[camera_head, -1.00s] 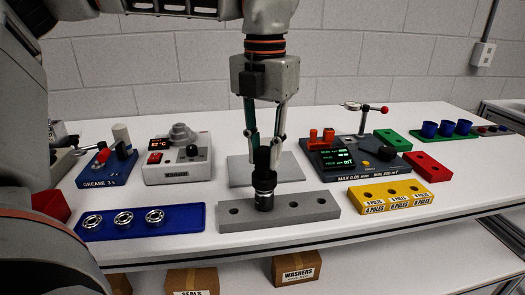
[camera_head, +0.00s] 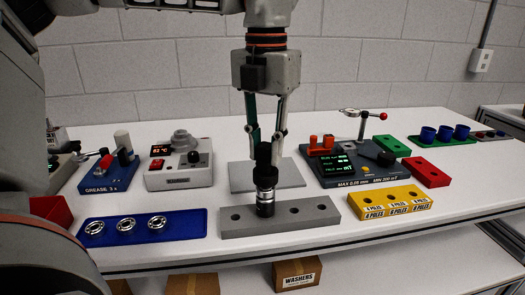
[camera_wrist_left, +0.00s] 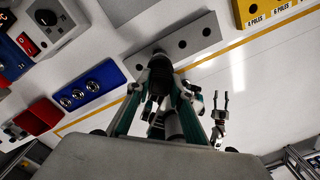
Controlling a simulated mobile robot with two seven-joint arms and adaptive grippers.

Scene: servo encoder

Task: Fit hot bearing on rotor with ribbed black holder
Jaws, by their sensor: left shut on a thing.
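My left gripper (camera_head: 264,143) is shut on the ribbed black holder (camera_head: 263,157), which is upright over the grey block with holes (camera_head: 229,227). A silver band (camera_head: 265,181) and a dark lower part (camera_head: 265,207) show below the holder; I cannot tell whether the lower end is in a hole. In the left wrist view the holder (camera_wrist_left: 160,73) is between the fingers. Three bearings (camera_head: 126,224) lie in the blue tray (camera_head: 178,236). The heater (camera_head: 179,175) with its stepped grey cone stands behind the tray. My right gripper (camera_wrist_left: 221,105) appears open and empty in the left wrist view.
A flat grey plate (camera_head: 245,177) lies behind the block. The grease station (camera_head: 112,177) is at the left. The measuring device (camera_head: 345,173), yellow pole block (camera_head: 390,203), red block (camera_head: 426,171) and green block (camera_head: 391,146) are at the right. Bare white table lies between them.

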